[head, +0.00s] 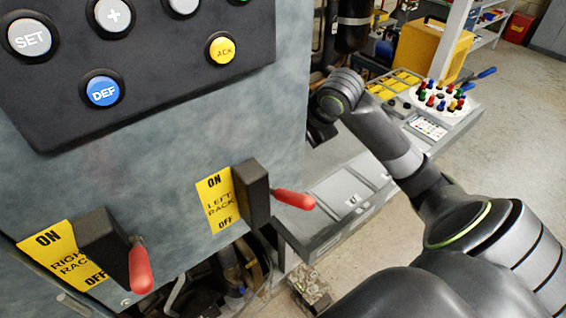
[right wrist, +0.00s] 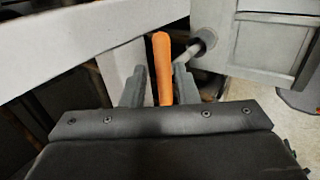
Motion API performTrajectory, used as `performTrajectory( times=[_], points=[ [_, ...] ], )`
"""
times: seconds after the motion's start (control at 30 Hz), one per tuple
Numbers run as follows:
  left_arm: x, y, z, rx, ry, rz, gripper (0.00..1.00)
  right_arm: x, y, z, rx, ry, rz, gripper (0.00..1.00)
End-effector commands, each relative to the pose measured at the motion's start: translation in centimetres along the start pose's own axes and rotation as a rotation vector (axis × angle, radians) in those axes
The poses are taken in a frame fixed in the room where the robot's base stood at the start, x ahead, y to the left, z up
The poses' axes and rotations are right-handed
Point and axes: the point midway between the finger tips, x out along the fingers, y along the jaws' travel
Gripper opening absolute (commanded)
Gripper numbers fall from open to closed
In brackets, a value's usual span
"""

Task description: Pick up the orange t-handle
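The orange t-handle (right wrist: 162,66) shows in the right wrist view as an upright orange bar, its lower end hidden by the gripper body. My right gripper (right wrist: 160,78) has its two grey fingers apart, one on each side of the bar. A narrow gap shows between the bar and the left finger; the right finger is very close to it, and I cannot tell if they touch. In the head view my right arm reaches in from the right, but its gripper and the t-handle are hidden. My left gripper is in neither view.
A panel (head: 150,180) with buttons and two red-handled switches (head: 293,199) fills the left of the head view. A grey bench (head: 345,190) runs behind my arm, with a white round tray (head: 432,108) of coloured pieces. Pale beams (right wrist: 100,40) stand close to the right gripper.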

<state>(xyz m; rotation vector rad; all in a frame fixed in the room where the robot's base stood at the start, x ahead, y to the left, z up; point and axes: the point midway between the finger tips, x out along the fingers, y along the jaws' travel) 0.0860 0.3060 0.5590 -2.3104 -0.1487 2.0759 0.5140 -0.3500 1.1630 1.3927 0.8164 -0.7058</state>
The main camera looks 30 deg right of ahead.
Motion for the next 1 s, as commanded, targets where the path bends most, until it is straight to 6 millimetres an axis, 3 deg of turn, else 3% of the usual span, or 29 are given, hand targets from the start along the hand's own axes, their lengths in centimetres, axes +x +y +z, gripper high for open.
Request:
performTrajectory(
  times=[0.43, 0.73, 0.97, 1.0],
  points=[
    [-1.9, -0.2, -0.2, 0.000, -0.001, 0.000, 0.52, 4.6, -0.3, -0.1, 0.003, 0.003, -0.002, 0.27],
    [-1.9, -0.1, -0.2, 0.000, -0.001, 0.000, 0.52, 5.2, -0.4, -0.1, 0.000, 0.000, 0.000, 0.27],
    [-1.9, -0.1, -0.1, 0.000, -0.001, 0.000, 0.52, 5.1, -0.4, -0.1, 0.000, 0.000, 0.000, 0.00],
    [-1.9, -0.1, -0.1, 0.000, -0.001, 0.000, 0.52, 5.1, -0.3, -0.1, 0.000, 0.000, 0.000, 0.00]
  ],
)
